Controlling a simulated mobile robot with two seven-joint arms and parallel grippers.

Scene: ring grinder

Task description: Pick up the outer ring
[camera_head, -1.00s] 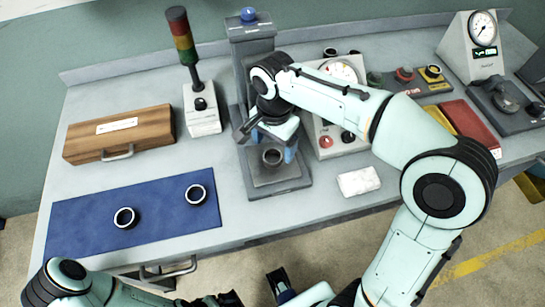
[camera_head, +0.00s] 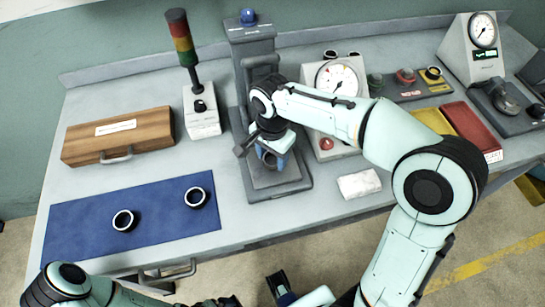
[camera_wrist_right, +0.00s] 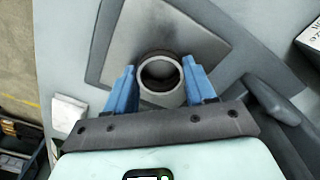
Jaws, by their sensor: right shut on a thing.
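A dark ring with a light rim (camera_wrist_right: 160,74) is between the two blue fingers of my right gripper (camera_wrist_right: 161,88) in the wrist view. In the head view my right gripper (camera_head: 273,158) is shut on this ring, above the square base plate (camera_head: 283,186) of the grey press-like machine. The ring is partly hidden there by the fingers. Two more dark rings lie on the blue mat (camera_head: 75,230), a left one (camera_head: 123,221) and a right one (camera_head: 195,197). At the bottom edge, parts of my left arm (camera_head: 68,280) show, but its finger opening is unclear.
A wooden case (camera_head: 118,135) and a signal tower (camera_head: 203,120) stand left of the machine (camera_head: 250,40). A gauge box (camera_head: 325,110) is to its right. A white block (camera_head: 360,184) lies near the front edge. The bench between mat and machine is clear.

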